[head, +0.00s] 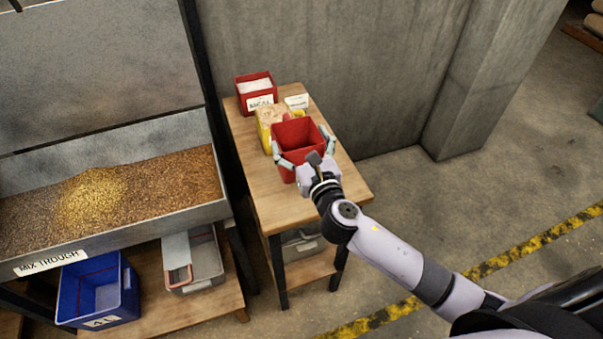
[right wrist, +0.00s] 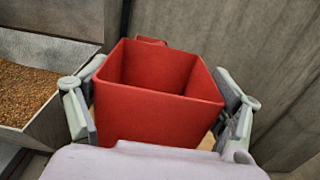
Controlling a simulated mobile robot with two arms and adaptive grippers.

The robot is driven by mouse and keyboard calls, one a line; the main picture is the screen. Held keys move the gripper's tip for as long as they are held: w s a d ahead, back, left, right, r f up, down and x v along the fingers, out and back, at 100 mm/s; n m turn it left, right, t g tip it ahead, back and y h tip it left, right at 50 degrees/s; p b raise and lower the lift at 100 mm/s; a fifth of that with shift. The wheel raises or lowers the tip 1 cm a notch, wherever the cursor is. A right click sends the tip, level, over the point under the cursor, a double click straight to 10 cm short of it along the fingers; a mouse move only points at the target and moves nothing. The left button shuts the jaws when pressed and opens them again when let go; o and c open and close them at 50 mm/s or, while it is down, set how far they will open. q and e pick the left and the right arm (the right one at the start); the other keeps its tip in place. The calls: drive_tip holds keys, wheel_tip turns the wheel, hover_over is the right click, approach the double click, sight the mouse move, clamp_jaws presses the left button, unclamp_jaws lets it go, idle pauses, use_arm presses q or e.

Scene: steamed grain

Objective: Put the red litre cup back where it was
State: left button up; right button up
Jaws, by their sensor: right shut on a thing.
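The red litre cup (head: 301,134) is a square, open-topped red container, and its visible inside is empty. My right gripper (head: 303,147) is shut on it, with a finger on each side. In the right wrist view the cup (right wrist: 150,110) sits upright between the two fingers of my right gripper (right wrist: 160,105). The cup is over the small wooden table (head: 290,207). I cannot tell whether its base touches the tabletop. My left gripper is in neither view.
A red labelled bin (head: 257,103) with white contents, a yellow container (head: 268,137) and a white label card (head: 297,101) are behind the cup. The mix trough (head: 190,213) with grain stands left. A blue bin (head: 128,295) is below it. The table's front is clear.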

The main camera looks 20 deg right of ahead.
drive_tip(key=b, duration=0.1)
approach(294, 144)
drive_tip(key=w, duration=0.1)
drive_tip(key=w+r, duration=0.1)
drive_tip(key=w, duration=0.1)
drive_tip(key=shift+w+a+r, duration=0.1)
drive_tip(key=shift+a+r, duration=0.15)
drive_tip(key=shift+a, duration=0.15)
wheel_tip(294, 144, down, 4)
drive_tip(key=shift+r+b, duration=0.2)
drive_tip(key=shift+b, duration=0.7)
drive_tip(key=shift+f, duration=0.25)
drive_tip(key=shift+f, duration=0.1)
drive_tip(key=o, duration=1.8)
